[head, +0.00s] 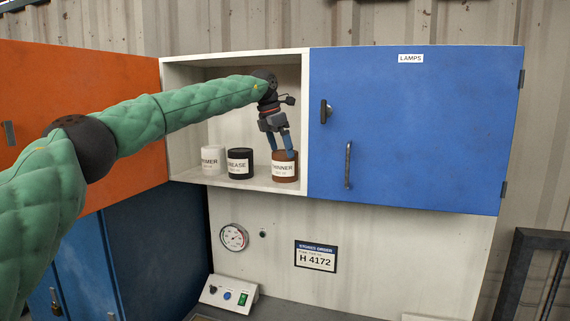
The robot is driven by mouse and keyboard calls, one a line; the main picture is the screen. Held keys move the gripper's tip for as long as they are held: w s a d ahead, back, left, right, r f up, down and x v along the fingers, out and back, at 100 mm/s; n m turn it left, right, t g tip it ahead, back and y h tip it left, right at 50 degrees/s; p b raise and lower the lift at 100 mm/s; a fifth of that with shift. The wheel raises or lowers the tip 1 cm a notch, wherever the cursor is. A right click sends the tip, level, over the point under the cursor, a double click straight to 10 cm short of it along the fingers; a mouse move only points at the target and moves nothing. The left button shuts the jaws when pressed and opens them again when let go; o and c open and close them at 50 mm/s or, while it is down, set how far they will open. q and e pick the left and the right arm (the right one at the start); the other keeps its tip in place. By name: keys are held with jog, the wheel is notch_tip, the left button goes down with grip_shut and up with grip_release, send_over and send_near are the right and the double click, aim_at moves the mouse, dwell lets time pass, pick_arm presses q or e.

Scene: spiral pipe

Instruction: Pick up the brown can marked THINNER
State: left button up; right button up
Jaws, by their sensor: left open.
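The brown can marked THINNER (285,173) stands upright at the right end of the open shelf. My left gripper (282,150) points down at it from above, its blue fingers spread at the can's top. The fingertips overlap the can's upper rim in the picture; I cannot tell whether they touch it. The gripper is open. My right gripper is not in view.
A white can (212,161) and a black can (240,168) stand left of the brown can. An orange door (75,120) hangs open at left. A closed blue door (420,130) labelled LAMPS adjoins the shelf at right. A control box (229,295) sits below.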

aim_at(284, 151)
pick_arm(q)
jog(key=shift+w+f, duration=0.2)
jog(key=shift+w+d, duration=0.1)
jog(key=d+f+p, duration=0.1)
jog(key=p, duration=0.1)
jog(key=shift+f+p, duration=0.15)
jog(key=shift+p, duration=0.25)
jog(key=shift+w+d+f+p, duration=0.1)
jog(key=shift+f+p, duration=0.25)
jog(key=shift+p+x, duration=0.6)
jog(key=shift+x, duration=0.8)
jog(key=shift+c, duration=0.9)
jog(key=shift+r, duration=0.1)
jog(key=c, duration=1.3)
jog(key=shift+w, duration=0.1)
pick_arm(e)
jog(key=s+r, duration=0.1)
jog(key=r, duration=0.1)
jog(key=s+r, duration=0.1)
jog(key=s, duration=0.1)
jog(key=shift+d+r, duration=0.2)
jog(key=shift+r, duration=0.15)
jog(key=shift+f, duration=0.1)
